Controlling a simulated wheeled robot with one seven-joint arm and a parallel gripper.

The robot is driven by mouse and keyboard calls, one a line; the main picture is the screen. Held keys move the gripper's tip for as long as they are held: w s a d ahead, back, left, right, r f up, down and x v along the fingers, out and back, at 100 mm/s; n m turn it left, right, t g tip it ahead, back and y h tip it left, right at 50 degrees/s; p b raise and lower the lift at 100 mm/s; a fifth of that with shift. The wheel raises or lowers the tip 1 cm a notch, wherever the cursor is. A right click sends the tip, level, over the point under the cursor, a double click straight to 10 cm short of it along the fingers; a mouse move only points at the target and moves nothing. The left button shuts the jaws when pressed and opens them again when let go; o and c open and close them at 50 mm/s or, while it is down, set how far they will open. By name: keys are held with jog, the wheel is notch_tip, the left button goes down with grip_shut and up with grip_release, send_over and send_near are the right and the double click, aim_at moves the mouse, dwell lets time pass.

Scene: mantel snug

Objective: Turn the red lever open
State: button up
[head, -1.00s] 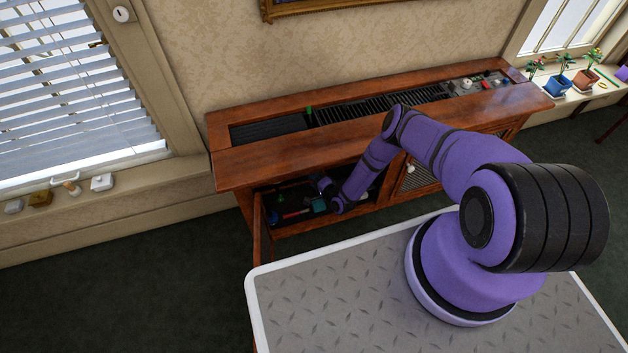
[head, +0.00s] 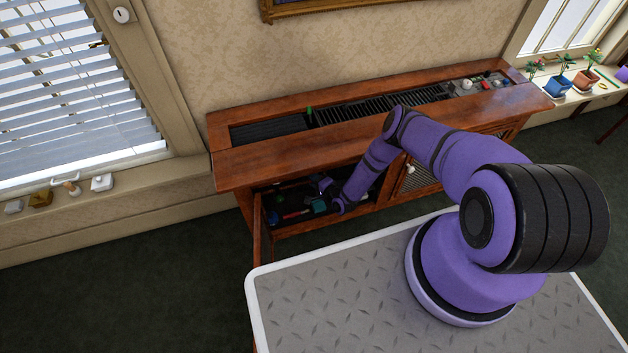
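A small red bar-shaped part (head: 297,214) shows inside the open left compartment of the wooden cabinet (head: 240,172); it looks like the red lever, but it is too small to be sure. My gripper (head: 325,187) is at the compartment's opening, above and to the right of the red part. I cannot tell whether it touches anything in there. Its fingers are dark and tiny in this view, so their opening does not show. A teal part (head: 319,206) sits just below the gripper. My purple forearm hides the right side of the compartment.
The open cabinet door (head: 258,232) stands out at the left of the compartment. The right latticed door (head: 416,178) is shut. A recessed top strip holds a dark grille (head: 385,104) and small controls, one red (head: 487,85). Potted plants (head: 559,85) stand on the right sill.

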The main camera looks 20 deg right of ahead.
jog(key=o, duration=0.4)
jog(key=shift+s, duration=0.1)
jog(key=v, duration=1)
jog(key=shift+s+d, duration=0.15)
jog(key=shift+s, duration=0.2)
